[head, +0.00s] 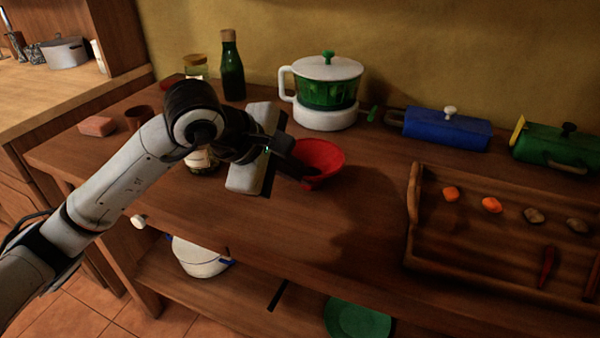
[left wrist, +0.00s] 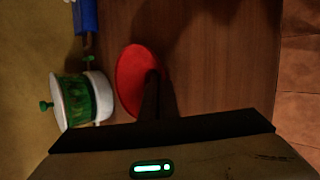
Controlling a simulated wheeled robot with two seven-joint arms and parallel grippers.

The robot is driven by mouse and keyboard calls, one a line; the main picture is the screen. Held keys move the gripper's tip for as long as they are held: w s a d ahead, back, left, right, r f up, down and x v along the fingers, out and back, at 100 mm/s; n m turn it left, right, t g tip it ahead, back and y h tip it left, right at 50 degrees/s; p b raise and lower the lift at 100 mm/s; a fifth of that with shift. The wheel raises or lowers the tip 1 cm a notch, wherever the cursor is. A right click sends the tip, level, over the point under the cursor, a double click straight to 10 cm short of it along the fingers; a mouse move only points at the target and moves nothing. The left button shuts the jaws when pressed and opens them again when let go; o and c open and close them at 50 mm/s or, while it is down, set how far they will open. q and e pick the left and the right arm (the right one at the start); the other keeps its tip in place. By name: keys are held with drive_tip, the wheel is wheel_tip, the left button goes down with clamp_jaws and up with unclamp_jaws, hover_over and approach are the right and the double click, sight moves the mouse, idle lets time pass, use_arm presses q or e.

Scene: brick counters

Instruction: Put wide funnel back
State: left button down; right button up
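The wide funnel (head: 322,156) is red, with its broad mouth facing up, over the middle of the wooden counter. In the left wrist view the funnel (left wrist: 133,78) shows as a red oval. My left gripper (head: 302,173) reaches in from the left, at the funnel's near left rim. In the left wrist view the dark fingers (left wrist: 152,88) are close together and overlap the rim; they look shut on it. The funnel's underside is mostly hidden, so any gap to the counter is hard to judge. My right gripper is not in view.
A salad spinner (head: 326,95) stands behind the funnel, with a green bottle (head: 232,68) and jars to the left. A wooden tray (head: 480,250) with small food pieces fills the right. Bare counter lies between funnel and tray.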

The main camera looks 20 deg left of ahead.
use_arm(q)
drive_tip(key=c, duration=2)
unclamp_jaws()
drive_tip(key=shift+c, duration=0.2)
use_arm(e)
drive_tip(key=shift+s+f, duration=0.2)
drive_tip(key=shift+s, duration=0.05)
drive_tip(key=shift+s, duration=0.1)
use_arm(q)
drive_tip(key=shift+r, duration=0.1)
drive_tip(key=p+v, duration=0.1)
drive_tip(key=v, duration=1.1)
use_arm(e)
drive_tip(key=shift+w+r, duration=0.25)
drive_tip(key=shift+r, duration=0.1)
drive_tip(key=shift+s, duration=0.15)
